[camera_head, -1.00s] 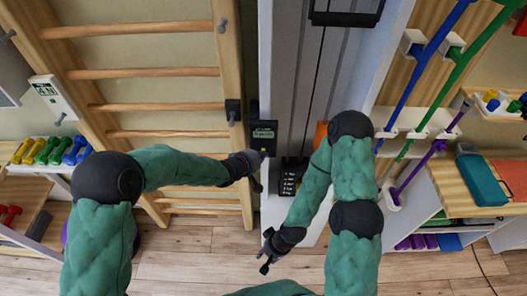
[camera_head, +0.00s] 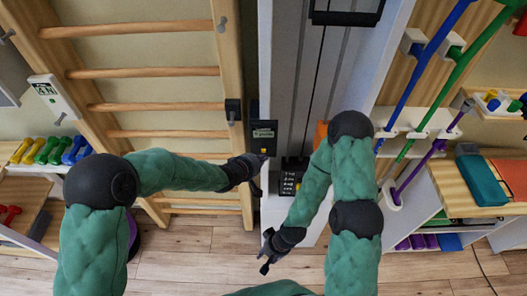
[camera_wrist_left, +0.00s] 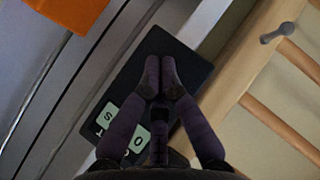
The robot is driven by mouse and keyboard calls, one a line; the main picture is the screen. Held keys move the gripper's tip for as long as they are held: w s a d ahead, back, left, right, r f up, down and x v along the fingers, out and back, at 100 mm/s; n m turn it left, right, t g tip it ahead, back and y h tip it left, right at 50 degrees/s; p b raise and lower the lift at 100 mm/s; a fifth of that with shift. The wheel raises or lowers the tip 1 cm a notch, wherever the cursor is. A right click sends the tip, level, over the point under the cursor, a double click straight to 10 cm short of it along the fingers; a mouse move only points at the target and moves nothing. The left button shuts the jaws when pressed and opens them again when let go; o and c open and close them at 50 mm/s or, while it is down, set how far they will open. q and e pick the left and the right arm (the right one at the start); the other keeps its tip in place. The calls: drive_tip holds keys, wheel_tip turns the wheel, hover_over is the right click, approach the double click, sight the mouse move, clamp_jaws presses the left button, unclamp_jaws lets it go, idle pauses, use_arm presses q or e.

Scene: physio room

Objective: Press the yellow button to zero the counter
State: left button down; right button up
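The counter (camera_head: 264,132) is a dark box on the pale upright of the machine, with a small greenish display. Its small yellow button (camera_head: 264,152) shows at the lower part of the box in the head view. My left gripper (camera_head: 262,172) is just below and beside the button; I cannot tell whether it touches. In the left wrist view the fingers (camera_wrist_left: 160,74) are together and empty, in front of the dark counter (camera_wrist_left: 196,67). Pale display digits (camera_wrist_left: 131,115) show at lower left, and the button is hidden there. My right gripper (camera_head: 267,262) hangs low, away from the counter.
Wooden wall bars (camera_head: 150,106) stand left of the counter. A dark weight stack (camera_head: 292,178) and an orange part (camera_head: 320,132) are to its right. Coloured poles (camera_head: 425,65) hang further right. Wooden floor (camera_head: 190,265) lies below.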

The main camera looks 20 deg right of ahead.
use_arm(q)
drive_tip(key=s, duration=0.2)
drive_tip(key=s+a, duration=0.1)
drive_tip(key=s, duration=0.1)
drive_tip(key=shift+s+a, duration=0.2)
drive_tip(key=shift+s, duration=0.2)
idle(0.7)
drive_tip(key=s+a+f+g+y+b, duration=0.1)
drive_tip(key=s+a+f+y+b, duration=0.15)
drive_tip(key=a+f, duration=0.7)
drive_tip(key=s+a+f+m+g+y+b, duration=0.1)
drive_tip(key=s+a+f+g+b, duration=0.1)
drive_tip(key=s+a+f, duration=0.5)
drive_tip(key=s+a+f+m+g+y+b, duration=0.1)
drive_tip(key=s+a+f+g+b, duration=0.1)
drive_tip(key=s+a+f+g, duration=0.2)
drive_tip(key=s+a+f, duration=0.3)
drive_tip(key=s+f, duration=0.4)
drive_tip(key=f, duration=0.3)
drive_tip(key=shift+s+b, duration=0.2)
drive_tip(key=shift+b, duration=0.15)
drive_tip(key=shift+f, duration=0.1)
